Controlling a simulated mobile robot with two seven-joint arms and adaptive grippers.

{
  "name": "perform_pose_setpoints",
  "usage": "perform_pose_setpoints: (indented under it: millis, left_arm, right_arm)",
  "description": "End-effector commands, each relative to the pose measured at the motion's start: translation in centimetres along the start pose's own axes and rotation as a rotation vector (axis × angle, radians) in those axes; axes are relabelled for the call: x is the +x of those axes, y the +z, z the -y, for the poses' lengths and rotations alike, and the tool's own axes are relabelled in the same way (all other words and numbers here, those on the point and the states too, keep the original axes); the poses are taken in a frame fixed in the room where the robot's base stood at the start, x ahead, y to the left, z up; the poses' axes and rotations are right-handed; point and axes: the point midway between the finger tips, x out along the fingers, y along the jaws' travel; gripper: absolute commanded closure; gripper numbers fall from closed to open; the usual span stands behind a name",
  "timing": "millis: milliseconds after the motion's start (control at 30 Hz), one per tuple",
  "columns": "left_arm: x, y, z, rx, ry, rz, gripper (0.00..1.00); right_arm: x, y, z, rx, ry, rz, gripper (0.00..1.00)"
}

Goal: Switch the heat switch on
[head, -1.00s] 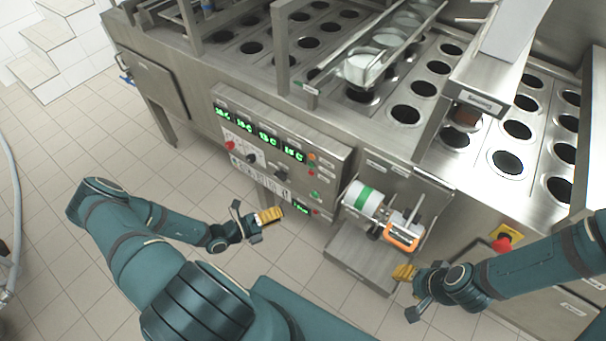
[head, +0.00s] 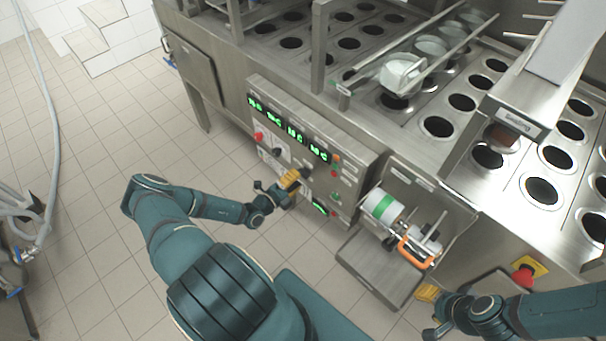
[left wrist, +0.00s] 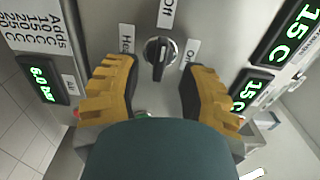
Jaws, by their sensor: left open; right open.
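The heat switch (left wrist: 157,53) is a black rotary knob with a light pointer line, on the metal control panel (head: 345,185). Labels around it in the left wrist view read "Off", and one partly hidden label starts with "He". My left gripper (left wrist: 157,90) is open with its yellow fingers on either side of the knob, apart from it. In the head view my left gripper (head: 290,183) is close to the panel's lower middle and covers part of it. My right gripper (head: 430,308) is open and empty, at the lower right in front of the machine.
Green displays (head: 290,132) and a red knob (head: 258,137) are on the panel. An open compartment with a white and green roll (head: 383,207) and an orange handle (head: 416,250) is right of it. A red emergency button (head: 523,276) is further right.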

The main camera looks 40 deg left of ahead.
Motion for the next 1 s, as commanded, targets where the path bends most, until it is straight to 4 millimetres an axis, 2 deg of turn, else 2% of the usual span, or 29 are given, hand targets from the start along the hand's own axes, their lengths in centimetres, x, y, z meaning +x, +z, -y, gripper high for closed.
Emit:
perform_pose_setpoints:
  millis: [100, 233, 600, 633, 700, 767, 1000]
  left_arm:
    - [1.8, 0.0, 0.0, 0.001, -0.001, -0.001, 0.59]
    - [3.0, -0.1, 0.0, 0.000, 0.000, -0.001, 0.59]
    - [3.5, 0.0, 0.0, 0.000, 0.000, 0.000, 0.59]
    - [3.5, 0.0, 0.0, 0.000, 0.000, 0.000, 0.56]
    - [3.5, 0.0, 0.0, 0.000, 0.000, 0.000, 0.80]
    - [3.5, 0.0, 0.0, 0.000, 0.000, 0.000, 1.00]
    - [3.5, 0.0, 0.0, 0.003, 0.000, -0.001, 1.00]
  right_arm:
    - [0.2, 0.1, -0.1, 0.000, 0.000, 0.002, 0.53]
    - [0.2, 0.1, -0.1, -0.001, 0.000, 0.002, 0.53]
    - [0.3, 0.1, -0.1, -0.001, 0.000, 0.003, 0.53]
    - [0.3, 0.1, -0.1, -0.001, 0.000, 0.003, 0.53]
    - [0.3, 0.1, -0.1, -0.001, 0.000, 0.003, 0.53]
    - [0.3, 0.1, -0.1, -0.001, 0.000, 0.003, 0.53]
    - [0.2, 0.1, -0.1, -0.001, 0.000, 0.003, 0.53]
